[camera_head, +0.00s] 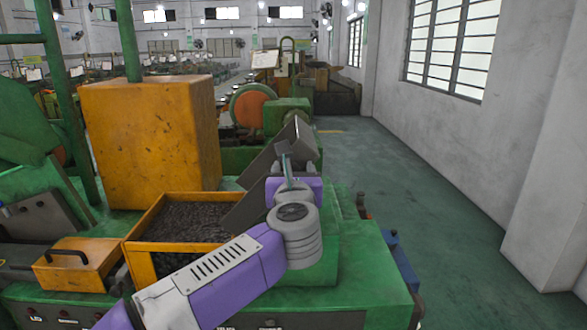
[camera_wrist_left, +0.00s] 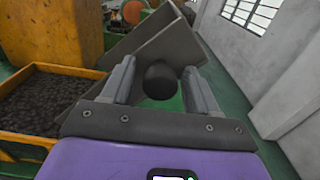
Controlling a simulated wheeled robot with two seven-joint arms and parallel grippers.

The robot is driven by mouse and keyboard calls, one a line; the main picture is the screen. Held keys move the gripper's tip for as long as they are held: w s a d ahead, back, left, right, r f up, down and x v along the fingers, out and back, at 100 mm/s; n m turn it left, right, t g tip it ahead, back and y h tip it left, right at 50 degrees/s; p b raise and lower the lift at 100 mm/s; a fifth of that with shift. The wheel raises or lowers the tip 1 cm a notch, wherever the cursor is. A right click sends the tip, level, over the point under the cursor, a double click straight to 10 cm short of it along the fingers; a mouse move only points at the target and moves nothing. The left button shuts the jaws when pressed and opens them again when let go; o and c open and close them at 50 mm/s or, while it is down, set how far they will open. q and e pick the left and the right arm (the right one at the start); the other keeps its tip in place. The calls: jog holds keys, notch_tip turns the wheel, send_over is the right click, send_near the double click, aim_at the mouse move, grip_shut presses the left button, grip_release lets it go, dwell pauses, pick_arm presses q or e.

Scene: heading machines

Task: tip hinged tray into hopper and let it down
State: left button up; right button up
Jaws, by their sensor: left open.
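The hinged tray (camera_head: 262,172) is a dark grey metal trough, steeply tilted, with its low end at the right side of the hopper. It also shows in the left wrist view (camera_wrist_left: 150,45), where its visible inner face looks bare. The hopper (camera_head: 141,264) is an orange open-topped bin holding many small dark pieces; its rim shows in the left wrist view (camera_wrist_left: 68,70). My left gripper (camera_head: 285,150) is at the tray's raised right end. In the left wrist view its fingers (camera_wrist_left: 160,78) are apart on either side of a dark round knob (camera_wrist_left: 161,80); contact cannot be told. My right gripper is out of view.
A tall orange box (camera_head: 150,140) stands behind the hopper. A small orange lid with a black handle (camera_head: 75,262) is at the left. Green machine housing (camera_head: 345,275) lies under my left arm. The floor aisle to the right (camera_head: 430,200) is clear up to the wall.

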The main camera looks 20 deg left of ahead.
pick_arm(q)
grip_shut()
dwell(0.4)
jog(key=shift+w+d+f+m, duration=0.15)
jog(key=shift+d+f+m, duration=0.15)
jog(key=shift+d+f, duration=0.1)
jog(key=w+d+f+m+b, duration=0.1)
jog(key=d+f+m+b, duration=0.2)
jog(key=f, duration=0.5)
jog(key=w+d+f+m+b, duration=0.1)
jog(key=d+f+m+b, duration=0.2)
jog(key=d+f+m, duration=0.2)
jog(key=shift+w+d+f+m+b, duration=0.25)
jog(key=shift+d+f+m+b, duration=0.25)
jog(key=shift+f, duration=0.85)
jog(key=shift+a+f, duration=0.1)
jog(key=shift+f, duration=0.05)
